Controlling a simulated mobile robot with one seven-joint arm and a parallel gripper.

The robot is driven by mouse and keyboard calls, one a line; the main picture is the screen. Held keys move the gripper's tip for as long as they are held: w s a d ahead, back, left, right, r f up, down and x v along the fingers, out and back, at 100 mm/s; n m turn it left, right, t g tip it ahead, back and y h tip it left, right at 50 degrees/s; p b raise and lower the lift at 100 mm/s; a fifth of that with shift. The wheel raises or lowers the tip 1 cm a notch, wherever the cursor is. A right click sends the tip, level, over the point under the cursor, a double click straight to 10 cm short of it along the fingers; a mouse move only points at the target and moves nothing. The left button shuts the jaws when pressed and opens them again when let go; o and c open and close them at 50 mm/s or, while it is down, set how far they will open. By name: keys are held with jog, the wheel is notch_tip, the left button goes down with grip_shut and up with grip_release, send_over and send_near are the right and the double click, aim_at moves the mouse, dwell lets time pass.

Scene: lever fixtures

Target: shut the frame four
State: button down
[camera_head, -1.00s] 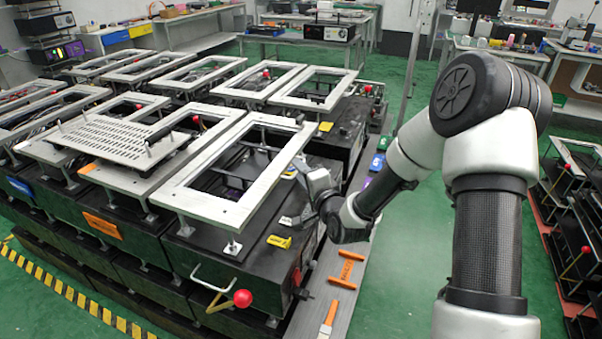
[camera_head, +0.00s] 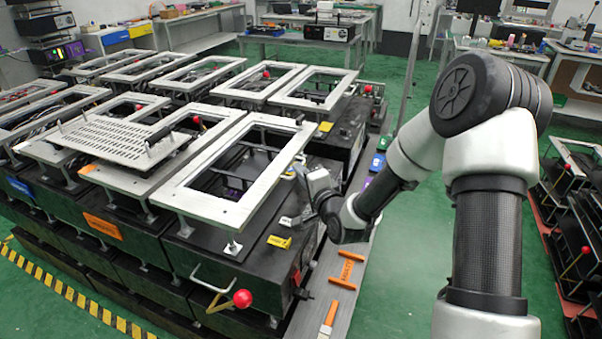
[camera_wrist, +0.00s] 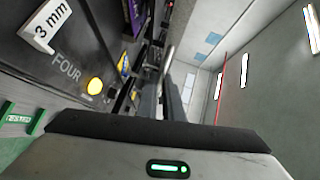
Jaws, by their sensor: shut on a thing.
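The fixture labelled FOUR (camera_wrist: 67,67) shows on a dark panel in the wrist view, beside a yellow round spot. In the head view the nearest right fixture is a black box with a pale rectangular frame (camera_head: 205,205) standing above it on short posts. My gripper (camera_head: 299,170) is at the right side of this frame, near its far right corner. In the wrist view my gripper (camera_wrist: 174,95) is shut on a thin grey bar-like handle (camera_wrist: 167,62). The exact contact is small and partly hidden by the fingers.
A lever with a red ball (camera_head: 243,298) sticks out at the fixture's front. A perforated plate (camera_head: 115,138) lies on the neighbouring frame at left. Several similar fixtures stand behind. A grey strip with orange tags (camera_head: 347,270) runs along the right side; green floor (camera_head: 395,270) beyond is clear.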

dwell(0.7)
notch_tip(320, 180, up, 2)
jog(key=shift+r+p, duration=0.1)
jog(key=shift+p, duration=0.2)
jog(key=c, duration=1.9)
grip_release()
jog(key=p+v, duration=1.1)
jog(key=v, duration=0.6)
jog(key=shift+s+p, duration=0.15)
jog(key=shift+p, duration=0.2)
